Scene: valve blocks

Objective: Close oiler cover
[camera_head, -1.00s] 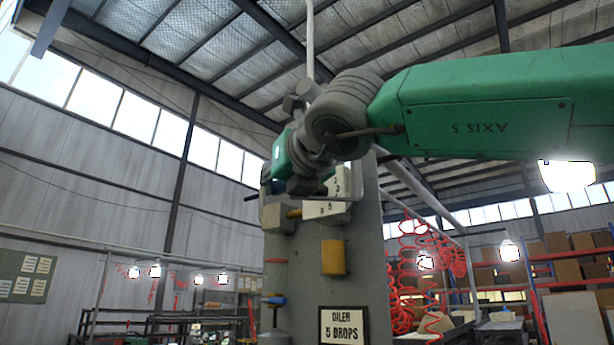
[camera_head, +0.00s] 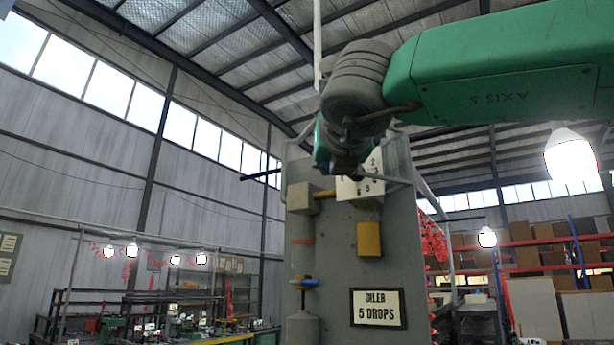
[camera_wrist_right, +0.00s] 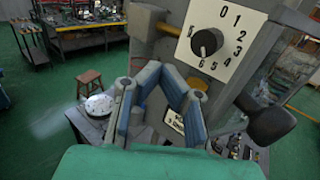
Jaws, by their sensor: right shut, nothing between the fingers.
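The grey oiler panel (camera_head: 340,250) stands upright in the head view, with an "OILER 5 DROPS" sign (camera_head: 378,308) low on it. A white numbered plate (camera_head: 374,188) is near its top; in the right wrist view the plate (camera_wrist_right: 222,20) carries a black knob (camera_wrist_right: 207,42). I cannot tell which part is the oiler cover; a dark rounded piece (camera_wrist_right: 268,120) sits right of the plate there. My right gripper (camera_wrist_right: 160,70), with blue fingers, is shut and empty below the plate. In the head view my green right arm partly hides it. My left gripper is not in view.
A dark rod (camera_head: 260,174) sticks out left near the top. A stool (camera_wrist_right: 89,82) and a workbench (camera_wrist_right: 90,38) stand behind.

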